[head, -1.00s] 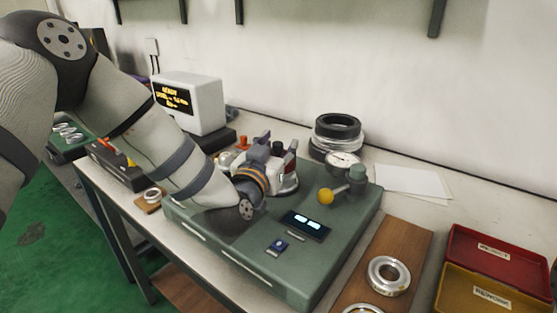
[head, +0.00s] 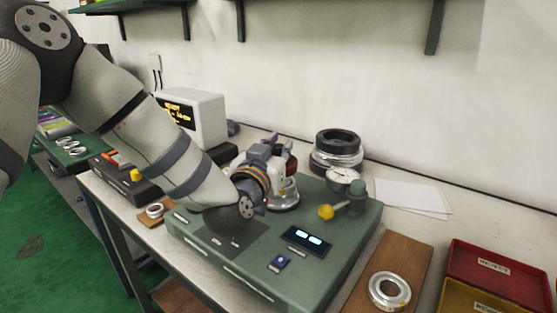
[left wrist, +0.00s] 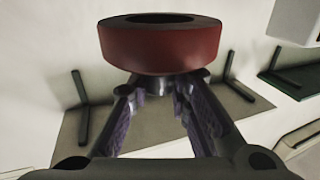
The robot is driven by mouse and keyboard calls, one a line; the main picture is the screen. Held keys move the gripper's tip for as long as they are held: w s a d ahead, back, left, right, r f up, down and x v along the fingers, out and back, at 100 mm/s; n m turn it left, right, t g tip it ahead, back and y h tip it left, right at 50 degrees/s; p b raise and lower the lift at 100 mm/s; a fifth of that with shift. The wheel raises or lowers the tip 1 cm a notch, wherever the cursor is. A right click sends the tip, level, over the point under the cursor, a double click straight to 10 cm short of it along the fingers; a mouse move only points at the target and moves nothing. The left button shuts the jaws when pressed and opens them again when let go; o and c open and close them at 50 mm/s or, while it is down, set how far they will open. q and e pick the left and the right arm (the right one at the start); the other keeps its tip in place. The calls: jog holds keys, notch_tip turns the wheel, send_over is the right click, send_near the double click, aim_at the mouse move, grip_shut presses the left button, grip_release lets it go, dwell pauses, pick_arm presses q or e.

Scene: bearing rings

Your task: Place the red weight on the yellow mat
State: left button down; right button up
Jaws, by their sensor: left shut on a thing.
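The red weight (left wrist: 160,48) is a thick red disc with a dark top, at the top of the left wrist view. A short grey neck shows under it between the fingers of my left gripper (left wrist: 160,90), which is shut on it. In the head view my left gripper (head: 276,156) is over the grey-green bench unit. A dark red part of the weight (head: 292,165) shows at its right side, above a round shiny metal base (head: 285,194). The gripper hides the rest; I cannot tell whether they touch. I see no yellow mat. My right gripper is not in view.
The bench unit (head: 340,258) carries a yellow-knobbed lever (head: 326,212) and a small display (head: 307,240). A dial gauge (head: 342,176) and stacked black rings (head: 338,148) stand behind. Red (head: 500,272) and yellow (head: 470,298) trays are at the right.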

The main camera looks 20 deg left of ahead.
pick_arm(q)
jog(key=s+d+r+p, duration=0.1)
jog(key=s+d+r, duration=0.3)
jog(key=s+r, duration=0.65)
jog(key=s+a+f, duration=0.4)
jog(key=f, duration=0.6)
jog(key=shift+a+f+y, duration=0.25)
jog(key=shift+a+y, duration=0.05)
jog(key=shift+a, duration=0.1)
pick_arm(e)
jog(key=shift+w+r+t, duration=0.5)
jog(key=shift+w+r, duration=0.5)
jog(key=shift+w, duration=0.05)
